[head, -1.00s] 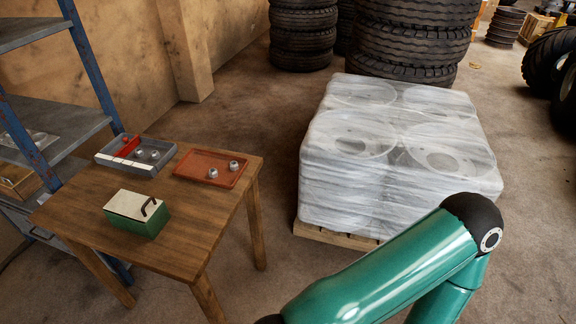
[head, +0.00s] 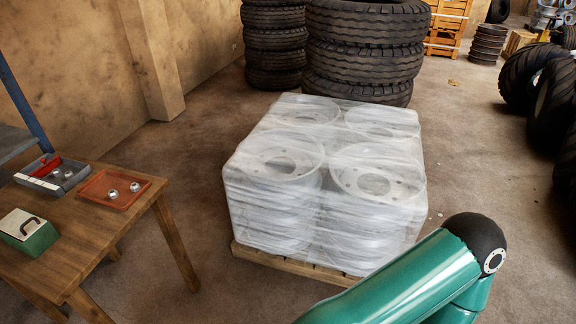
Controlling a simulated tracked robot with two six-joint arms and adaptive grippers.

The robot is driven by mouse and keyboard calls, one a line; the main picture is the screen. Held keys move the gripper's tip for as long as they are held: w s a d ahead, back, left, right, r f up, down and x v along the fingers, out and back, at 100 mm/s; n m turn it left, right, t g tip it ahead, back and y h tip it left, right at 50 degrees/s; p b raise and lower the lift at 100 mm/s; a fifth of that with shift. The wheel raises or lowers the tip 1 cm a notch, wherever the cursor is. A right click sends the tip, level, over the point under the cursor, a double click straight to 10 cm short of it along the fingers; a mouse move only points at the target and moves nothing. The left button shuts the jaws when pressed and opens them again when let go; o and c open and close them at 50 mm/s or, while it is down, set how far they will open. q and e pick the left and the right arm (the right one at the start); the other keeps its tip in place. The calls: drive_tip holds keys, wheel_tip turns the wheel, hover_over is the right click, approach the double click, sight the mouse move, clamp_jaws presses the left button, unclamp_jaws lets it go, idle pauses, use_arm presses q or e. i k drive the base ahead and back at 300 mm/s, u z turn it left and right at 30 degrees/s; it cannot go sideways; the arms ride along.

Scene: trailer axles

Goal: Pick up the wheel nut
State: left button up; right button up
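Two small metal wheel nuts lie in the red tray (head: 93,194) on the wooden table, the left nut (head: 112,194) and the right nut (head: 135,187). More nuts (head: 62,174) sit in the grey divided tray (head: 40,187) to the left of it; they are small and hard to tell apart. Neither of my grippers shows in the head view. A green arm link of mine crosses the lower right, far from the table.
The wooden table (head: 75,250) stands at the left, with a green box (head: 28,232) with a pale lid on it. A wrapped pallet of wheel rims (head: 325,180) fills the middle. Stacked tyres (head: 365,45) stand behind. Bare floor (head: 180,150) lies between table and pallet.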

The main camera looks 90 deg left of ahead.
sight(113, 193)
drive_tip(key=z, duration=0.4)
drive_tip(key=i, duration=0.3)
drive_tip(key=u, duration=1.95)
drive_tip(key=i, duration=0.15)
drive_tip(key=u, duration=1.8)
drive_tip(key=i, duration=0.2)
drive_tip(key=u, duration=1.15)
drive_tip(key=k, duration=0.35)
drive_tip(key=u, duration=0.6)
drive_tip(key=i, duration=1.4)
drive_tip(key=z, duration=0.45)
